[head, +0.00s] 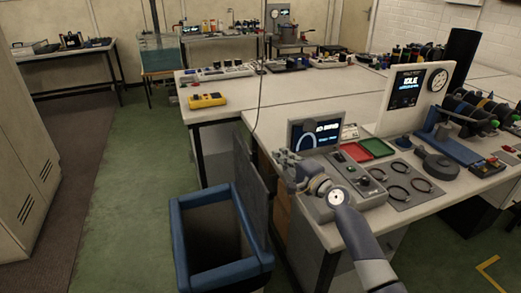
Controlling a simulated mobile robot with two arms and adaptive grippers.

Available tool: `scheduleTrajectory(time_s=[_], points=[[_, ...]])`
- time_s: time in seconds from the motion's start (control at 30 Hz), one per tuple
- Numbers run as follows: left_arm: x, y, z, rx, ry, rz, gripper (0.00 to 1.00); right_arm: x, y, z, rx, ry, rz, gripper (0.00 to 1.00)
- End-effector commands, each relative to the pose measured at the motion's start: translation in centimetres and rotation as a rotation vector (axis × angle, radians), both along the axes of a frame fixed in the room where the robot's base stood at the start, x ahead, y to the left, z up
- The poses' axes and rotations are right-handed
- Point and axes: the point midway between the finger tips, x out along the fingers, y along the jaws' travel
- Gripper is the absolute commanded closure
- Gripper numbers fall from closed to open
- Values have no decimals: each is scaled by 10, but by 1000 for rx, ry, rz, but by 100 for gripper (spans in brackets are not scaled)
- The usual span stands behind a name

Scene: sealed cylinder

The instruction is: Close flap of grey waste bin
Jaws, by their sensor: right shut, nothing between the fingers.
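The waste bin stands on the floor at the lower middle of the head view, with a blue rim (212,272) around a dark open mouth. Its grey flap (254,190) stands up along the right side of the bin, so the mouth is uncovered. My right gripper (284,159) is shut and empty. It shows just right of the flap's upper part, in front of the small screen at the workbench's left corner. I cannot tell whether it touches the flap. My left gripper is not in view.
The workbench (425,207) right of the bin holds a control box (362,180), a small screen (314,133), red and green trays (368,148) and cable rings. A long table (240,98) stands behind. Green floor (125,200) left of the bin is clear; a cabinet (25,165) stands further left.

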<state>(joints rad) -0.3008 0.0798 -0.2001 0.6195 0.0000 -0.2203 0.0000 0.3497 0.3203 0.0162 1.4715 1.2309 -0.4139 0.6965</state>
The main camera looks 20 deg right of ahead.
Motion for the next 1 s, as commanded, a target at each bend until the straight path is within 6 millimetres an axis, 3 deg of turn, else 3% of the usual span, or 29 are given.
scheduleTrajectory(time_s=[0.3, 0.4, 0.6, 1.0], points=[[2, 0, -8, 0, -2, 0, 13, 52, 15, 1, 2, -2, 0, 100], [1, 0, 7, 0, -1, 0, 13, 50, 33, 4, 2, 1, 3, 100], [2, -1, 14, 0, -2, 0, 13, 49, 51, 2, 1, 0, 0, 100], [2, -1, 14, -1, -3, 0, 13, 49, 55, 0, -1, 0, 0, 100]])
